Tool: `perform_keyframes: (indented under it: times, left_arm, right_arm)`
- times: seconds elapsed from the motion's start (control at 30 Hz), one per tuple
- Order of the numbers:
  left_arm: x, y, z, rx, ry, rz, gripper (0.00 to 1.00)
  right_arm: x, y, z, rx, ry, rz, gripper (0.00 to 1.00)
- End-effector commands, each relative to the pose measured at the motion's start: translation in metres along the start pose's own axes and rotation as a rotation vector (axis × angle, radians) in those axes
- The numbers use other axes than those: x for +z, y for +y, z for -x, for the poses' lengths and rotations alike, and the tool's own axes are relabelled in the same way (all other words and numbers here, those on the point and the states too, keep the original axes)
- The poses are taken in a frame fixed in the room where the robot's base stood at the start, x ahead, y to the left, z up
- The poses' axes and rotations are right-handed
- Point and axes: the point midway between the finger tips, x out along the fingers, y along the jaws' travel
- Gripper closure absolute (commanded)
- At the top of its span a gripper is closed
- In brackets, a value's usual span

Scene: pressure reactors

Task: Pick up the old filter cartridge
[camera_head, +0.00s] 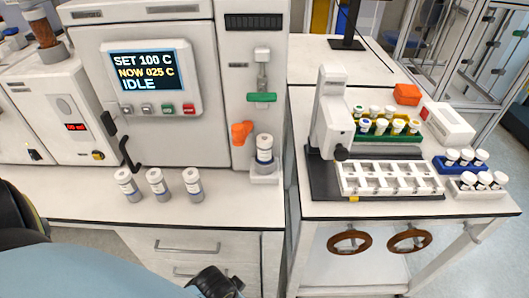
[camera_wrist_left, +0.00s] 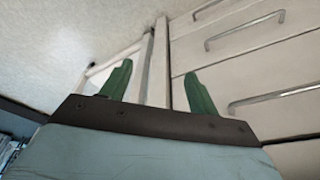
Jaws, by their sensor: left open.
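A white cylindrical cartridge (camera_head: 264,150) with a grey-blue band stands upright in a small white holder (camera_head: 264,174), below an orange lever at the right of the reactor cabinet. Three similar cartridges stand in a row on the bench: left (camera_head: 127,185), middle (camera_head: 157,184) and right (camera_head: 192,184). I cannot tell by looks which one is old. My left gripper (camera_wrist_left: 158,72) is open and empty, its two green fingers apart, near the drawer fronts below the bench top. No cartridge shows in the left wrist view. My right gripper is not in view.
The orange lever (camera_head: 241,132) and green handle (camera_head: 262,97) stick out above the holder. A black lever (camera_head: 130,155) stands behind the row of cartridges. The bench front edge and drawers (camera_head: 188,246) are close to my left arm. A cart (camera_head: 455,206) with vial racks stands right.

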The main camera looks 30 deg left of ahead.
Motion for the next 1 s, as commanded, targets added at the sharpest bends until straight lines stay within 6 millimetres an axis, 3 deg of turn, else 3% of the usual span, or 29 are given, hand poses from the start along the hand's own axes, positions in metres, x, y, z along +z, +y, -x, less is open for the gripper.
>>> perform_keyframes:
  times: [0.03, 0.1, 0.27, 0.37, 0.73, 0.87, 1.0]
  left_arm:
    - [-0.011, -0.001, 0.023, -0.003, 0.016, 0.002, 0.40]
    - [-0.021, -0.003, 0.050, -0.009, 0.031, 0.008, 0.40]
    - [-0.041, -0.012, 0.105, -0.061, 0.078, 0.049, 0.40]
    - [-0.056, -0.028, 0.139, -0.159, 0.149, 0.140, 0.40]
    - [-0.120, -0.083, 0.187, -0.521, 0.602, 0.476, 0.40]
    - [-0.153, -0.085, 0.208, -0.584, 0.864, 0.520, 0.40]
    - [-0.183, -0.071, 0.227, -0.575, 1.099, 0.499, 0.40]
  right_arm:
    - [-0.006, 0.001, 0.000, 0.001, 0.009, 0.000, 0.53]
    - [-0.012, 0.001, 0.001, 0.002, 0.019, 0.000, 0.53]
    - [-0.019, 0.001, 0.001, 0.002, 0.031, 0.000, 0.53]
    - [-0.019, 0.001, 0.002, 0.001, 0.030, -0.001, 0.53]
    - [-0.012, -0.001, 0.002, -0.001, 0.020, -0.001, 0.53]
    - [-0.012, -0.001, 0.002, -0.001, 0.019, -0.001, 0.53]
    - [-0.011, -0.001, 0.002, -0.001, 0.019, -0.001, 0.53]
